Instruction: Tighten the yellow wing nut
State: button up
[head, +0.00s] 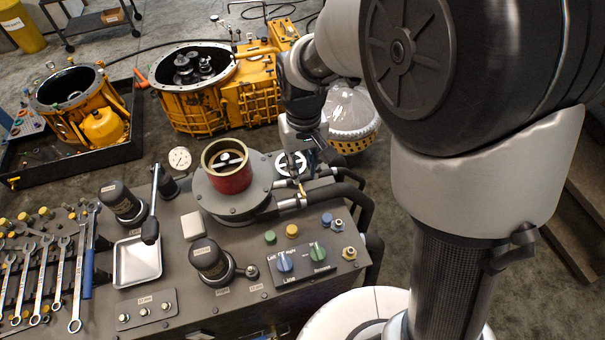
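My gripper (303,165) points down over the back right of the grey bench, just right of the red-rimmed cylinder. Its fingers are small and partly hidden by my own arm, so I cannot tell whether they are open or shut. A small yellow part (301,187) shows just below the gripper, by the metal fittings. It may be the yellow wing nut, but it is too small to be sure. I cannot tell whether the gripper touches it.
A red-rimmed cylinder (227,168) stands close left of the gripper. A pale ring-shaped part (291,163) and black hoses (350,200) crowd the gripper. A control panel (309,257) is in front. Wrenches (40,275) and a white tray (137,261) lie left. Yellow housings (205,105) stand behind.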

aim_at(303, 193)
notch_tip(303, 193, down, 10)
jog(key=b, duration=0.2)
jog(key=shift+f+b, duration=0.15)
jog(key=shift+b, duration=0.15)
grip_shut()
dwell(0.3)
